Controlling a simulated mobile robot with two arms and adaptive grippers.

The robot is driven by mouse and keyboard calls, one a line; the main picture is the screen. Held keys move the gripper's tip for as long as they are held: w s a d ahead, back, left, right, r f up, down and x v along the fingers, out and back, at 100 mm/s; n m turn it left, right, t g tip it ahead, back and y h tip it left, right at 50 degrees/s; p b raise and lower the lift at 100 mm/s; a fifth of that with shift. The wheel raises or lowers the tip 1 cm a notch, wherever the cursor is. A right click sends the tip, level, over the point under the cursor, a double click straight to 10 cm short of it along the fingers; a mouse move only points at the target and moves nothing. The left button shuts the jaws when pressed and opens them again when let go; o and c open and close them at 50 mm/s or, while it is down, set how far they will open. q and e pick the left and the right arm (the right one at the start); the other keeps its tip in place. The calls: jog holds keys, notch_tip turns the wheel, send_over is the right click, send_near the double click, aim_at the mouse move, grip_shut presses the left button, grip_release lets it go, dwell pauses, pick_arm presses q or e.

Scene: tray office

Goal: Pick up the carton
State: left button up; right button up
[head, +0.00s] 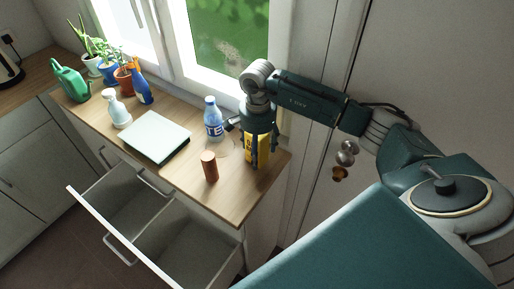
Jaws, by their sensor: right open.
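The yellow carton (257,153) stands near the right end of the wooden counter. My right gripper (259,157) reaches down over it from above, with its fingers along the carton's sides. The gripper is open, and its body hides the carton's upper part. I cannot tell whether the fingers touch the carton. My left gripper is not in view.
A blue-labelled bottle (213,119) and a brown cylinder (209,166) stand close to the carton on its left. A pale flat box (156,136), spray bottles and potted plants are further left. Open drawers (185,240) jut out below the counter (236,192).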

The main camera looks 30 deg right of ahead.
jog(key=c, duration=1.3)
jog(key=shift+r, duration=0.1)
